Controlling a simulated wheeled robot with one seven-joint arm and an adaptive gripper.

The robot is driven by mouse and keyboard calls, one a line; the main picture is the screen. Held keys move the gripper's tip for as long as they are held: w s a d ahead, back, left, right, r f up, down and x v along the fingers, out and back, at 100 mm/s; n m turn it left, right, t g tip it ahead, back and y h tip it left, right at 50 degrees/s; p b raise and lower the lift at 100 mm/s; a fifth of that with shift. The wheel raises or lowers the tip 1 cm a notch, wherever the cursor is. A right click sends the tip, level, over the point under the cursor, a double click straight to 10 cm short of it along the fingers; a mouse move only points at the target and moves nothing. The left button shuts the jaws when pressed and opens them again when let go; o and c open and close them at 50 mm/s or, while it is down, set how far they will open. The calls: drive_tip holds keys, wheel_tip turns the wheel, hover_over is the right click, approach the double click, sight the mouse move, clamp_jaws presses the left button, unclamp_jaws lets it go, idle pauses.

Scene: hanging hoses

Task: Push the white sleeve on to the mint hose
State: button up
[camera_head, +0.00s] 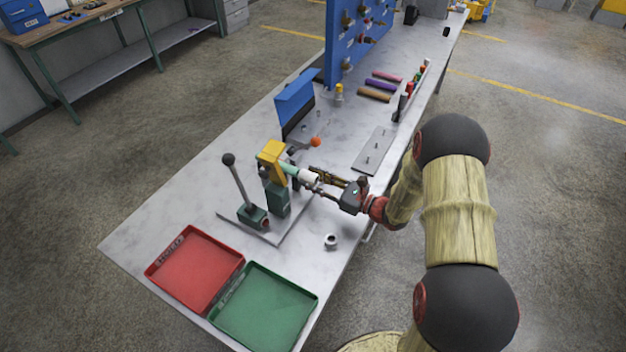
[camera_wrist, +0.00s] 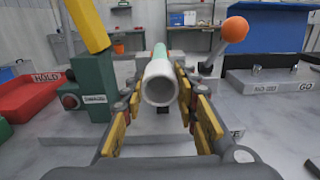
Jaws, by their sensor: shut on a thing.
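The white sleeve (camera_head: 309,177) is a short tube at the near end of the mint hose (camera_head: 289,168), in line with it. My gripper (camera_head: 317,180) is shut on the sleeve, one finger on each side. In the wrist view the sleeve's open end (camera_wrist: 160,88) faces the camera, and the mint hose (camera_wrist: 159,50) shows just behind it. I cannot tell how far the hose goes into the sleeve. The hose passes at the yellow clamp arm (camera_head: 271,153) on the green fixture (camera_head: 276,198), which hides part of it.
A lever with a black knob (camera_head: 229,160) stands left of the fixture, and an orange-knobbed lever (camera_head: 316,141) behind it. Red tray (camera_head: 195,268) and green tray (camera_head: 265,308) lie in front. A loose ring (camera_head: 331,241) lies on the grey bench. A blue panel (camera_head: 295,97) stands further back.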

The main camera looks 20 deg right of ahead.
sight(303, 176)
drive_tip(key=shift+x, duration=1.7)
drive_tip(key=o, duration=1.1)
drive_tip(key=shift+o, duration=0.5)
drive_tip(key=shift+w, duration=0.1)
drive_tip(key=v, duration=1.2)
